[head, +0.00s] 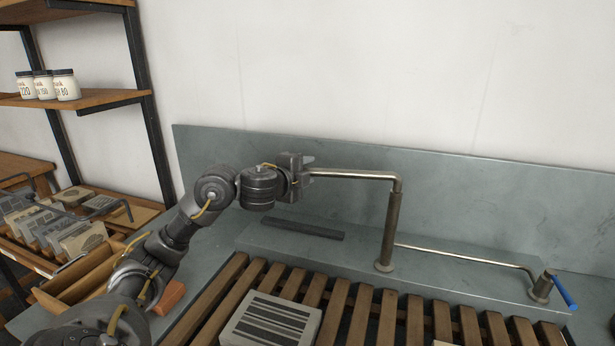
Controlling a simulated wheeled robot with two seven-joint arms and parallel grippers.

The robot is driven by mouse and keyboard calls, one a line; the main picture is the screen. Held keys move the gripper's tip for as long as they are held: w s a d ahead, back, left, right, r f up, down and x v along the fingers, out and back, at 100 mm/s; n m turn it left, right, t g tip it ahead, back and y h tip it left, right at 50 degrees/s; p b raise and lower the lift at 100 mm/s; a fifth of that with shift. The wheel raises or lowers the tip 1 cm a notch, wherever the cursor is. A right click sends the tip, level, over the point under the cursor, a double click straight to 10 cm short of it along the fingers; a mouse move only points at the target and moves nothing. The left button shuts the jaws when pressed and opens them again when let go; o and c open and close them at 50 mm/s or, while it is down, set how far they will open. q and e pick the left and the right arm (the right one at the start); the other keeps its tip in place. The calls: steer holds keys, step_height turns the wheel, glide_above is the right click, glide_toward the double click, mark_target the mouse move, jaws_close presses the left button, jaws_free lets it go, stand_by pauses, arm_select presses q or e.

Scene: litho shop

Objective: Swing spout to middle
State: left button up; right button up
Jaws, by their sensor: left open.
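The spout (350,175) is a thin metal pipe. It bends at the top of an upright post (390,225) and points left, roughly level, over the back ledge of the sink. My left gripper (303,174) is at the spout's free left end, with its jaws open. The spout's tip is partly hidden by the gripper, and I cannot tell whether they touch. My right gripper is not in view.
A blue-handled valve (563,291) stands at the right, joined to the post by a low pipe (465,258). A grey stone block (272,322) lies on the wooden slats (362,315). A dark bar (302,228) lies on the ledge. Shelves with jars (66,85) stand left.

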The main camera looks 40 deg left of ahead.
arm_select(q)
steer(key=shift+w, duration=0.3)
jaws_close()
steer(key=shift+d+f, duration=0.1)
